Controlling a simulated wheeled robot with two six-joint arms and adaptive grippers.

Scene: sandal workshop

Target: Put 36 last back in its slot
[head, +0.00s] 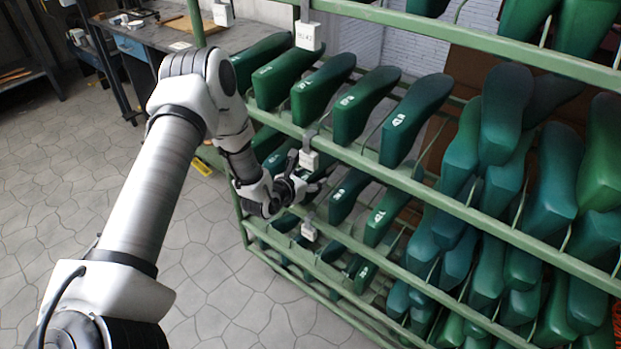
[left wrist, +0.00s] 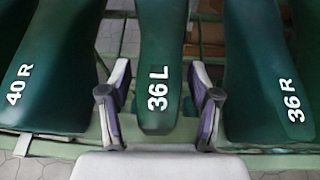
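The green last marked 36 L (left wrist: 158,55) stands upright in the middle of the left wrist view, in a row on the rack. My left gripper (left wrist: 159,98) has one finger on each side of its lower end. In the head view my left gripper (head: 312,182) reaches into the rack's middle row. It hides much of what is in front of it there, and I cannot make out 36 L in that view. My right gripper is not in view.
A last marked 40 R (left wrist: 40,70) stands left of 36 L, and one marked 36 R (left wrist: 268,70) stands right of it, both close to the fingers. The green rack rail (head: 455,206) runs in front. A workbench (head: 150,38) stands at the back left, with open floor before it.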

